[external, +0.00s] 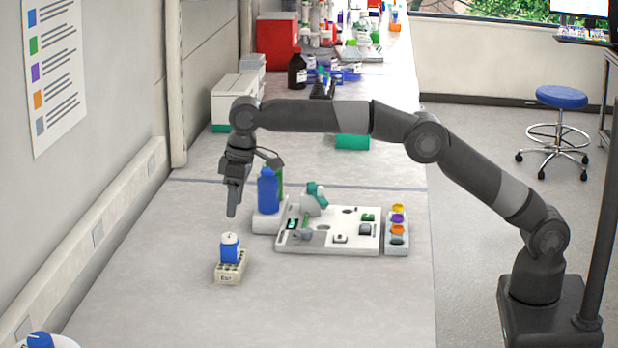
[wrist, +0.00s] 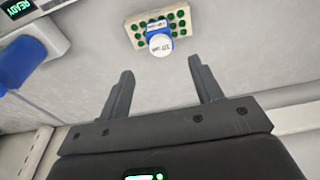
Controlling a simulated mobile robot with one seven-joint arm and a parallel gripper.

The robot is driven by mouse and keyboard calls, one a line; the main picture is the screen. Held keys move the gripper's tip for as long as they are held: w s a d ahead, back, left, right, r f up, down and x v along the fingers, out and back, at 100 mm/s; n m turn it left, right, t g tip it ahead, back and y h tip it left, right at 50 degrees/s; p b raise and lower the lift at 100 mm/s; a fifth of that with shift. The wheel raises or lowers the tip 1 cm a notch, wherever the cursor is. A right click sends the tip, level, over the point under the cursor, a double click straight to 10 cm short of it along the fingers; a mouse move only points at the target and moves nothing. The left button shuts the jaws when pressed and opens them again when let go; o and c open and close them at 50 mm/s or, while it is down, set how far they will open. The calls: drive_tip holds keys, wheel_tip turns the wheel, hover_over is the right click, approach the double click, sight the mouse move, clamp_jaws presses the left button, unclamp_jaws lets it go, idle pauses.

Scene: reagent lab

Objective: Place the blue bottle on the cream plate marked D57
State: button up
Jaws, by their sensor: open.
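A cream plate (external: 229,277) with rows of holes stands on the bench, with a small label on its front that I cannot read surely. A blue bottle (external: 230,252) with a white cap stands upright on it. In the wrist view the blue bottle (wrist: 159,41) and cream plate (wrist: 181,22) lie just beyond the fingertips. My gripper (external: 232,212) points down above the bottle, apart from it; in the wrist view its fingers (wrist: 159,68) are spread and empty.
A larger blue bottle (external: 268,190) stands on a white device right of my gripper. A white tray (external: 350,243) with small items and a rack of coloured caps (external: 397,235) lie right. Another blue-topped thing (external: 40,342) is at the lower left. The front bench is clear.

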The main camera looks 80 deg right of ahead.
drive_tip(key=s+d+r+t, duration=0.15)
drive_tip(key=s+r, duration=0.25)
drive_tip(key=s, duration=0.5)
drive_tip(key=s+d+r, duration=0.3)
drive_tip(key=s+r, duration=0.2)
drive_tip(key=s, duration=0.3)
drive_tip(key=s+d+r+t, duration=0.15)
drive_tip(key=s+r, duration=0.25)
drive_tip(key=s, duration=0.5)
drive_tip(key=s+d+f, duration=0.1)
drive_tip(key=s+f, duration=0.2)
drive_tip(key=s, duration=0.5)
drive_tip(key=s+d+f, duration=0.1)
drive_tip(key=s+f, duration=0.3)
drive_tip(key=s, duration=0.5)
drive_tip(key=s+d+f, duration=0.2)
drive_tip(key=s+f, duration=0.2)
drive_tip(key=s, duration=0.5)
drive_tip(key=shift+f+t, duration=0.15)
drive_tip(key=shift+t, duration=0.25)
drive_tip(key=shift+s, duration=0.1)
